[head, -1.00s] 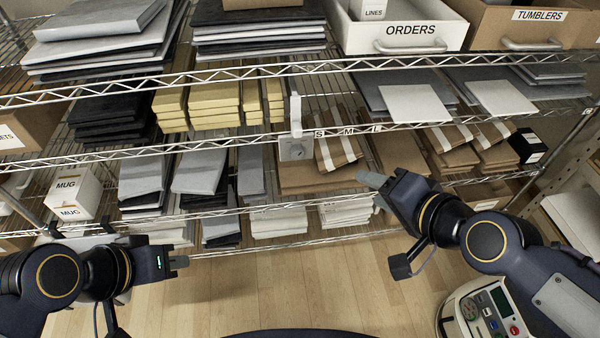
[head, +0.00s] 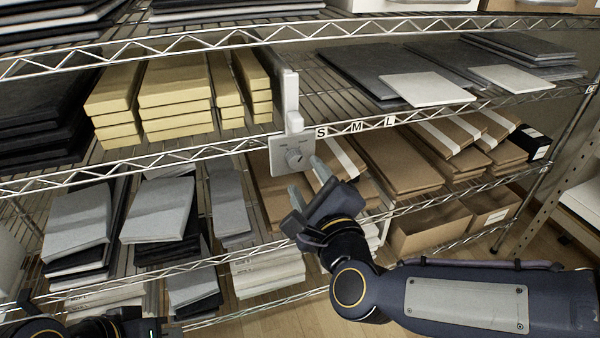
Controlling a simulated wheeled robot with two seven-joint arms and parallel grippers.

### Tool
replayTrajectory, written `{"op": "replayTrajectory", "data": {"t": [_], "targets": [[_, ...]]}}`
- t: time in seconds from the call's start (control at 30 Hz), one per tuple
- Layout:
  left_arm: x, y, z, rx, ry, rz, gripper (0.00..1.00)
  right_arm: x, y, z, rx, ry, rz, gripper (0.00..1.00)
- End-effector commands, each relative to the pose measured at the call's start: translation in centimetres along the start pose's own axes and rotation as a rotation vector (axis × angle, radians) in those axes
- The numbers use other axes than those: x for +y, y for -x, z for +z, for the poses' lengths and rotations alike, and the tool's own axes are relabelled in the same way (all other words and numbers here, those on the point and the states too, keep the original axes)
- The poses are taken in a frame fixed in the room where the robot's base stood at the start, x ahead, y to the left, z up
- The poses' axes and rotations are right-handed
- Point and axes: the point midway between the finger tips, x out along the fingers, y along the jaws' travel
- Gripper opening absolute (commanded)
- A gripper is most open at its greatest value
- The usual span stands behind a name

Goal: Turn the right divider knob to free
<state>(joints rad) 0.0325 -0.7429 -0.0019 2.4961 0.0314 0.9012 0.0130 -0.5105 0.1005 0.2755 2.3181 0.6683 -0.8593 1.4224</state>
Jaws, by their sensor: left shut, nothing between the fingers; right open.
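The divider knob (head: 295,158) is a small dark-marked dial on a grey plate (head: 278,168) at the shelf's front edge. A white upright divider (head: 291,100) stands just above it. My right gripper (head: 308,178) is open, its two grey fingers just below and to the right of the knob. I see no contact, and nothing is between the fingers. The dial's exact setting is too small to read. My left gripper's body (head: 120,325) shows only in part at the bottom left edge; its fingertips are not seen.
Yellow boxes (head: 175,95) are stacked left of the divider. Size labels S, M and L (head: 356,127) run along the shelf edge to its right. Brown packets (head: 400,160) lie on the shelf below. Wire shelf edges cross the view; open floor (head: 265,325) shows at the bottom.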

Motion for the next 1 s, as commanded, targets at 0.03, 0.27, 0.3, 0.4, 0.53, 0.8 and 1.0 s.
{"op": "replayTrajectory", "data": {"t": [0.03,0.27,0.3,0.4,0.53,0.8,1.0], "targets": [[-0.1,-0.3,0.1,0.0,0.0,0.0,0.0,0.1,-1.0,-0.1,0.002,0.0,0.0,0.5],[-0.3,-0.6,0.3,0.0,0.0,0.0,0.0,0.1,-3.8,-0.1,0.001,0.002,0.0,0.5],[-0.3,-0.7,0.3,0.0,0.0,0.0,0.0,0.1,-4.0,-0.1,0.0,0.002,0.0,0.5],[-0.3,-0.7,0.3,0.0,0.0,0.0,0.0,0.0,-4.3,-0.1,0.0,0.003,0.0,0.5],[-0.3,-0.7,0.3,0.0,0.0,0.0,0.0,0.0,-4.4,-0.1,0.0,0.003,0.0,0.5],[-0.3,-0.7,0.3,0.0,0.0,0.0,0.0,0.0,-4.4,-0.1,0.0,0.004,0.0,0.27],[-0.3,-0.7,0.3,-0.001,0.0,0.0,0.0,0.0,-4.3,-0.1,0.0,0.004,0.0,0.06]]}}
